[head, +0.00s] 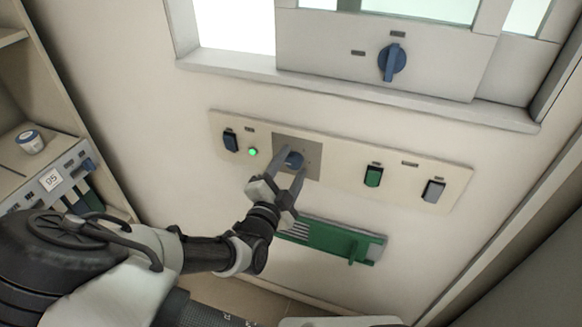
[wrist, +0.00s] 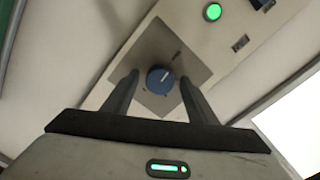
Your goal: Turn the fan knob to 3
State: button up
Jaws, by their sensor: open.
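The fan knob (wrist: 160,80) is a round blue dial with a pale pointer line, set on a square grey plate (wrist: 183,58). In the head view the knob (head: 293,160) sits near the middle of the cream wall panel (head: 335,178), partly hidden by my fingers. My gripper (head: 291,166) is open, with its two fingers at either side of the knob. In the wrist view my gripper (wrist: 158,84) shows gaps between the knob and both fingers. Small marks surround the knob, too small to read.
A lit green lamp (head: 253,152) and a dark blue switch (head: 231,140) are left of the plate; green (head: 373,176) and grey (head: 433,190) switches are right. Another blue knob (head: 392,62) is on the upper window frame. A green rail (head: 335,240) juts out below the panel.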

jog(key=c, duration=1.1)
